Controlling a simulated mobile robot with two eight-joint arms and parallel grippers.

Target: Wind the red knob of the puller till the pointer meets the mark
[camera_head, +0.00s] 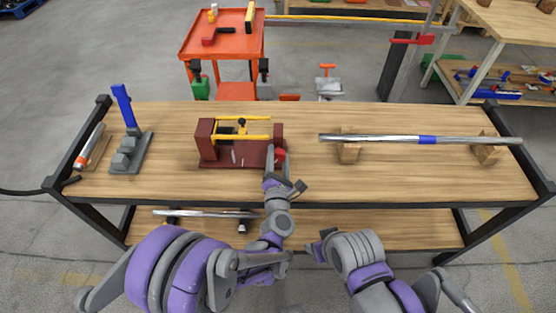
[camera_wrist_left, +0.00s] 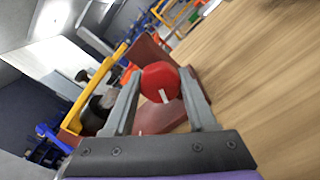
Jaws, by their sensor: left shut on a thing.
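The puller (camera_head: 235,155) is a dark red frame with yellow rods and stands left of centre on the wooden bench. Its red knob (camera_head: 281,154) is on the right end of the frame. In the left wrist view the round red knob (camera_wrist_left: 160,82), with a white line on its face, sits between the two fingers. My left gripper (camera_head: 277,157) is shut on the knob; it also fills the lower part of the wrist view (camera_wrist_left: 163,95). I cannot make out the pointer and the mark clearly. My right arm (camera_head: 350,255) is low in front of the bench, and its fingers are not clearly seen.
A long metal bar with a blue band (camera_head: 427,140) rests on wooden blocks at the right. A grey stand with a blue handle (camera_head: 127,130) and a red-tipped cylinder (camera_head: 88,150) are at the left. Bare bench top (camera_head: 400,180) lies at the front right.

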